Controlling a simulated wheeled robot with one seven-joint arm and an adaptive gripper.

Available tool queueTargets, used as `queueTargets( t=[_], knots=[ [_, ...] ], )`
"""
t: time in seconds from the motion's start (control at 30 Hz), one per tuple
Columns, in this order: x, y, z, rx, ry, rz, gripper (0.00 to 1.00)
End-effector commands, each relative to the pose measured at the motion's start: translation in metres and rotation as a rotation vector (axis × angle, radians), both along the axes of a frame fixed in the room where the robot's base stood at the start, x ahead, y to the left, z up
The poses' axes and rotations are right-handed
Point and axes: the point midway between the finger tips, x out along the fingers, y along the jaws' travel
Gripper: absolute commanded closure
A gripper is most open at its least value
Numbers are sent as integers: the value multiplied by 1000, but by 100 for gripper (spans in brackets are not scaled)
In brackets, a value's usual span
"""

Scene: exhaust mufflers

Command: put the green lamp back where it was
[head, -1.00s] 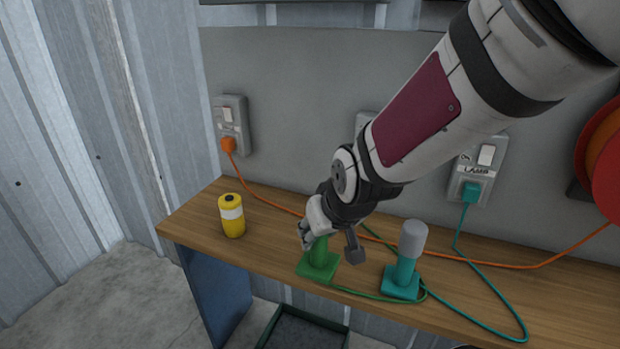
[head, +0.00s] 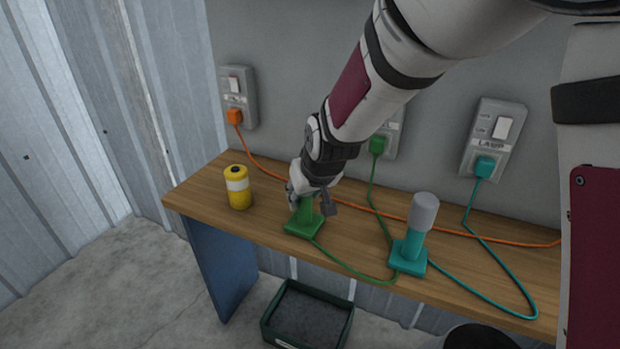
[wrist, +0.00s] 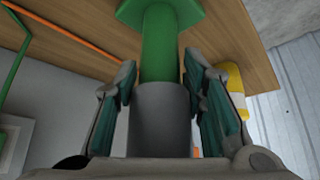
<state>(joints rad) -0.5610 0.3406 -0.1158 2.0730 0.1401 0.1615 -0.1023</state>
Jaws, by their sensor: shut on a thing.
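The green lamp (head: 304,222) is upright, with its square base at the wooden bench top, between the yellow canister and the teal lamp. My gripper (head: 306,190) is around its upper part from above. In the wrist view my gripper (wrist: 163,110) has a finger on each side of the lamp's grey head, and the green lamp's stem (wrist: 160,45) runs out beyond them to the base. A green cord runs from the lamp to a green plug (head: 377,145) in the middle wall socket. I cannot tell whether the base touches the bench.
The bench (head: 350,255) also holds a yellow canister (head: 238,188) to the left and a teal lamp (head: 411,248) with a grey head to the right. An orange cord crosses behind them. A dark green bin (head: 275,318) stands on the floor below.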

Motion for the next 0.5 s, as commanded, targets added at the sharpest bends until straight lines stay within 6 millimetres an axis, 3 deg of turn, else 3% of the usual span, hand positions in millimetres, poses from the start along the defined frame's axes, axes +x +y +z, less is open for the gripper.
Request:
queueTargets(
  t=[0.27, 0.3, 0.37, 0.5],
  knots=[
    [0, 0, -2, 1, -3, 0, 100],
    [0, 0, -2, 0, -1, 0, 58],
    [0, 0, -2, 0, -1, 0, 44],
    [0, 0, -2, 0, -1, 0, 42]
  ],
)
